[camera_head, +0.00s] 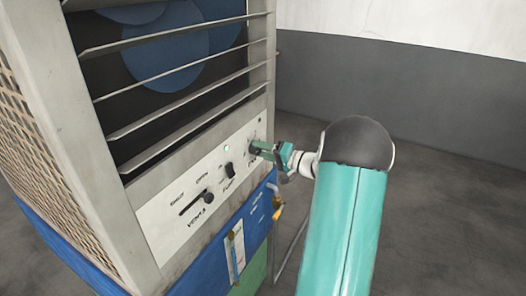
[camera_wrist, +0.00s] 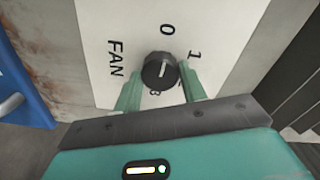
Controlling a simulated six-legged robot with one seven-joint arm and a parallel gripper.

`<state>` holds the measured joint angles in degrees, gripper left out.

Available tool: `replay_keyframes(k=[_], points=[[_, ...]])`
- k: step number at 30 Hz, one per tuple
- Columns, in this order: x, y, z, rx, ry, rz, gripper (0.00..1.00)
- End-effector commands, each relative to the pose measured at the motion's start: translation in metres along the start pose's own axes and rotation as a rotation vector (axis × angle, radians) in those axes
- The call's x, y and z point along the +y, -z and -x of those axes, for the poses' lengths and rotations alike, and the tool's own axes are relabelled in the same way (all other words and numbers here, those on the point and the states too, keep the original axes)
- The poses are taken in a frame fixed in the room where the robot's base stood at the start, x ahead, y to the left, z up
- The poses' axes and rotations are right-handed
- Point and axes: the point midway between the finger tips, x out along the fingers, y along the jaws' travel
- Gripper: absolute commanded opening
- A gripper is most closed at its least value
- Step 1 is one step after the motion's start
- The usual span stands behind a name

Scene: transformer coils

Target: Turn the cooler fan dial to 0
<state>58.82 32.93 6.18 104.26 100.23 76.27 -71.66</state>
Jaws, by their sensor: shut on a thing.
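The cooler (camera_head: 150,222) stands at the left in the head view, with a white control panel under its louvres. The fan dial (camera_wrist: 158,72) is a round black knob in the wrist view, beside the word FAN. The 0 is above it, the 1 at its upper right and a partly covered 3 below it. A short white mark on the knob runs roughly up toward the 0; its exact aim is hard to tell. My gripper (camera_head: 262,149) is at the panel's right end. Its green fingers are shut on the dial from both sides, hiding it in the head view.
The floor to the right is clear up to the grey wall (camera_head: 430,100).

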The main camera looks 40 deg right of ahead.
Motion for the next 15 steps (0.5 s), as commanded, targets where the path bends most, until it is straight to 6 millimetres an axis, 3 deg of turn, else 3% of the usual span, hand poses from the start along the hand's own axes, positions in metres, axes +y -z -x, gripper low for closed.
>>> replay_keyframes(k=[15], points=[[-0.0001,0.0007,-0.0002,0.001,-0.001,0.089,0.19]])
